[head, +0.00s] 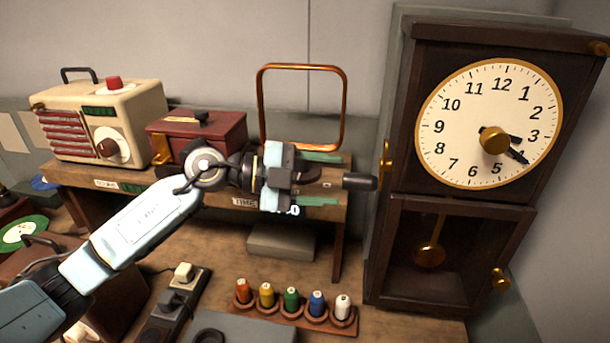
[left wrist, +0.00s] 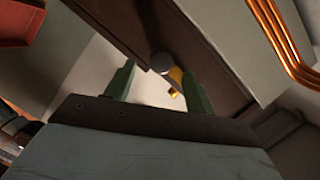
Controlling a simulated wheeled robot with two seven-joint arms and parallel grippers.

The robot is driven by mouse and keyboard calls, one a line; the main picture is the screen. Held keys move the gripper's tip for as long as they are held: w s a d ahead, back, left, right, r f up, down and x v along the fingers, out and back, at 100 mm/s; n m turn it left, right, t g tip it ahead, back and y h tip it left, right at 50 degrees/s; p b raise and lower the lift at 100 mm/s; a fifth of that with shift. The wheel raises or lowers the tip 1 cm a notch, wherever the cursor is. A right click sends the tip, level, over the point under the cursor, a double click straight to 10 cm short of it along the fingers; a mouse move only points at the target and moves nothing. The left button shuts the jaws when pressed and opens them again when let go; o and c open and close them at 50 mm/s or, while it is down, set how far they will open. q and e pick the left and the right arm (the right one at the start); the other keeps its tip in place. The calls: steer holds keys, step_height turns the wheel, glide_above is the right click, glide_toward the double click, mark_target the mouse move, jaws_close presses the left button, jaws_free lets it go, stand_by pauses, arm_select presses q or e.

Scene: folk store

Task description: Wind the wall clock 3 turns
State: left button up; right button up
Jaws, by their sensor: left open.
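The wall clock (head: 490,120) stands at the right in the head view, a dark wooden case with a cream dial, a brass centre knob (head: 495,140) and a pendulum (head: 430,256). On its left side is a brass crank (head: 386,158) with a dark handle (head: 360,181). My left gripper (head: 325,180) is open and empty, its green fingers pointing right toward the handle, just short of it. In the left wrist view the handle (left wrist: 161,62) and brass arm (left wrist: 176,78) show ahead, between and beyond the fingertips (left wrist: 158,82). My right gripper is not in view.
A shelf behind my arm holds a cream radio (head: 100,115), a red box (head: 195,132) and a copper frame (head: 262,100). Below, a rack of coloured spools (head: 300,310) and a power strip (head: 175,305) sit on the bench. The space between gripper and crank looks clear.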

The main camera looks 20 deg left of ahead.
mark_target(353, 182)
arm_select(q)
steer(key=b+x, duration=0.1)
steer(key=x, duration=0.4)
steer(key=shift+d, duration=0.15)
steer(key=shift+p, duration=0.75)
steer(key=c, duration=0.8)
steer(key=shift+c, duration=0.2)
